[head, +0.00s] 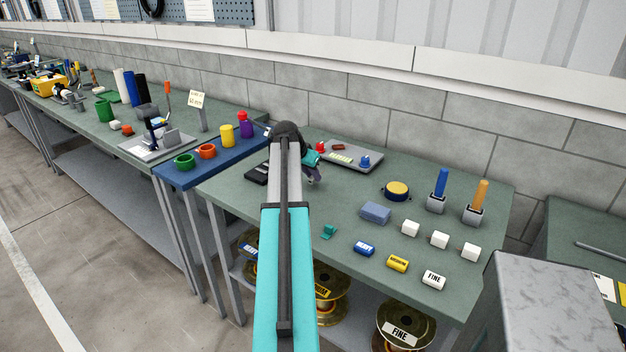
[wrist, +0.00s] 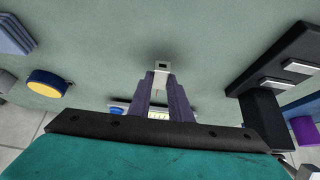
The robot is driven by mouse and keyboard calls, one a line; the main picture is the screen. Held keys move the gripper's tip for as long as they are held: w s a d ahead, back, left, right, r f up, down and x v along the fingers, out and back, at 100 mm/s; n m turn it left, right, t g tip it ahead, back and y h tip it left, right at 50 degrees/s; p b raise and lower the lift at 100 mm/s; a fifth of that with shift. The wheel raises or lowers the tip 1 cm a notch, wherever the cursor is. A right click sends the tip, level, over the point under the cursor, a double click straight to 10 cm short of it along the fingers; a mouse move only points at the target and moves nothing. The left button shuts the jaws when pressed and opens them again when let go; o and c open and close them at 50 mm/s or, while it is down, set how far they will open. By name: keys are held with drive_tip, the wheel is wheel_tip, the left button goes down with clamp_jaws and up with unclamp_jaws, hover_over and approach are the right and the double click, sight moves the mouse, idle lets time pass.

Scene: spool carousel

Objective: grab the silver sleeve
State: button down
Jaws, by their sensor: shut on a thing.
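My gripper (head: 314,178) is over the left part of the green bench in the head view, just in front of a grey panel. In the wrist view the two purple-grey fingers of my gripper (wrist: 163,82) are close together. They are shut on a small pale silver piece with a dark square opening, the silver sleeve (wrist: 162,66), which shows at the fingertips. Most of the sleeve is hidden between the fingers. I cannot make it out in the head view. Whether it touches the bench is not clear.
The grey panel (head: 369,150) has red and blue knobs. A black holder (wrist: 265,115) is close by. Blue (head: 440,182) and orange (head: 480,194) posts rise behind.

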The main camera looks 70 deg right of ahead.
drive_tip(key=shift+r, duration=0.7)
drive_tip(key=s+a+b, duration=0.1)
drive_tip(key=a, duration=0.4)
drive_tip(key=s+a+r+b, duration=0.1)
drive_tip(key=s+a, duration=0.1)
drive_tip(key=a, duration=0.3)
drive_tip(key=s+a+b, duration=0.1)
drive_tip(key=a, duration=0.4)
drive_tip(key=shift+s+a+r, duration=0.2)
drive_tip(key=shift+s+r, duration=0.05)
